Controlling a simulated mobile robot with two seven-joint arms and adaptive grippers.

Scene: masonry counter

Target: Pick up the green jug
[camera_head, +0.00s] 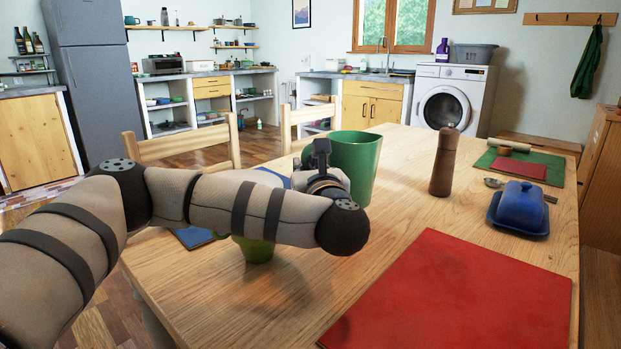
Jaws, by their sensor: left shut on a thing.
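The green jug (362,160) is a tall, wide green vessel, upright at the middle of the wooden table. My left arm reaches in from the left across the near side of it. My left gripper (321,154) is at the jug's left edge and is shut on it. The fingertips are largely hidden by my wrist and the jug. The jug's lower left part is hidden behind my arm, and I cannot tell whether its base touches the table. My right gripper is not in view.
A smaller green vessel (258,250) stands partly hidden below my forearm. A brown pepper mill (445,163) stands right of the jug. A blue butter dish (518,208) and red mat (455,295) lie on the table (400,220). Wooden chairs (186,150) stand behind.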

